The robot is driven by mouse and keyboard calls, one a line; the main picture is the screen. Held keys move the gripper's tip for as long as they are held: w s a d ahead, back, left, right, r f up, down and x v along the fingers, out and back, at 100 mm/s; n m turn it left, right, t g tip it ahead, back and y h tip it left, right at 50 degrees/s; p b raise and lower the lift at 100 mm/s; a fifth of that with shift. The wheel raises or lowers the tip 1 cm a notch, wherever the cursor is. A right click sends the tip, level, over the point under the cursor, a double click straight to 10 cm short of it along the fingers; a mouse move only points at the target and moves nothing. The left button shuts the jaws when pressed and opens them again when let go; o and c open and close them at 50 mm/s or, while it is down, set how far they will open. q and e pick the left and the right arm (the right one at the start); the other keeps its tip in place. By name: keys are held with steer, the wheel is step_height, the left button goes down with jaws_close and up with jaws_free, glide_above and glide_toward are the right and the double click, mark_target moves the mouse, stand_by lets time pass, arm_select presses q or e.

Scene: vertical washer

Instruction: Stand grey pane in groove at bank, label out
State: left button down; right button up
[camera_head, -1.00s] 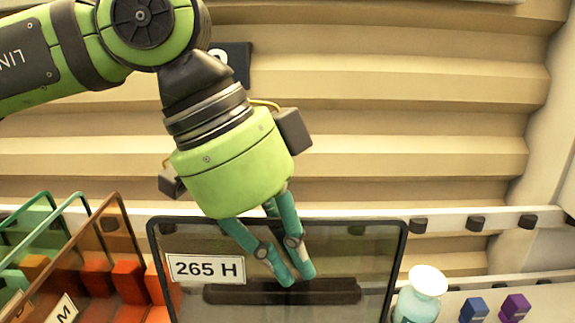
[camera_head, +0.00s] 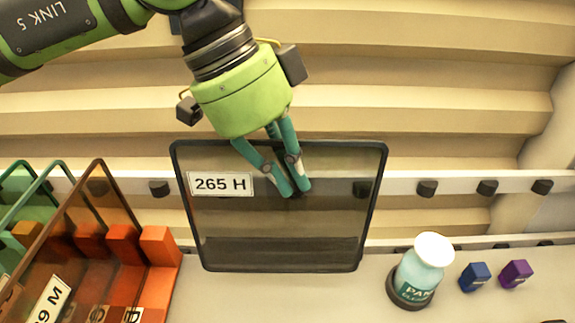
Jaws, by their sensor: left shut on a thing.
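The grey pane (camera_head: 278,225) is a see-through dark-framed sheet with a white label reading "265 H" (camera_head: 221,184) that faces me, at its upper left. My left gripper (camera_head: 298,192) is shut on the grey pane near its top edge and holds it up, slightly tilted, in front of the wall rail. The pane's lower edge shows whole, above the pale worktop. Green panes (camera_head: 42,190) and an amber pane (camera_head: 88,225) stand at the left among orange blocks (camera_head: 158,247). My right gripper is not in view.
A white rail with dark knobs (camera_head: 427,188) runs along the beige ridged wall (camera_head: 440,110). A pale-blue bottle (camera_head: 422,268) stands right of the pane, with a blue block (camera_head: 475,277) and a purple block (camera_head: 516,273) beside it. The worktop (camera_head: 290,300) below the pane is clear.

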arm_select(q)
steer(key=shift+w+f+p, duration=0.2)
steer(key=shift+w+f, duration=0.15)
steer(key=shift+w, duration=0.75)
steer(key=shift+w+f+p, duration=0.25)
steer(key=shift+w+f, duration=0.1)
steer(key=shift+w, duration=0.75)
steer(key=shift+w+f+p, duration=0.2)
steer(key=shift+w+f, duration=0.15)
steer(key=shift+w, duration=0.75)
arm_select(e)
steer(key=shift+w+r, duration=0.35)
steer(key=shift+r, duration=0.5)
arm_select(q)
steer(key=shift+d+b, duration=0.1)
steer(key=shift+b, duration=0.25)
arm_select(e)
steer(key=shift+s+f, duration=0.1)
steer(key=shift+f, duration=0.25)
arm_select(q)
steer(key=shift+s+f+b, duration=0.15)
steer(key=shift+f+b, duration=0.3)
steer(key=shift+b, duration=0.05)
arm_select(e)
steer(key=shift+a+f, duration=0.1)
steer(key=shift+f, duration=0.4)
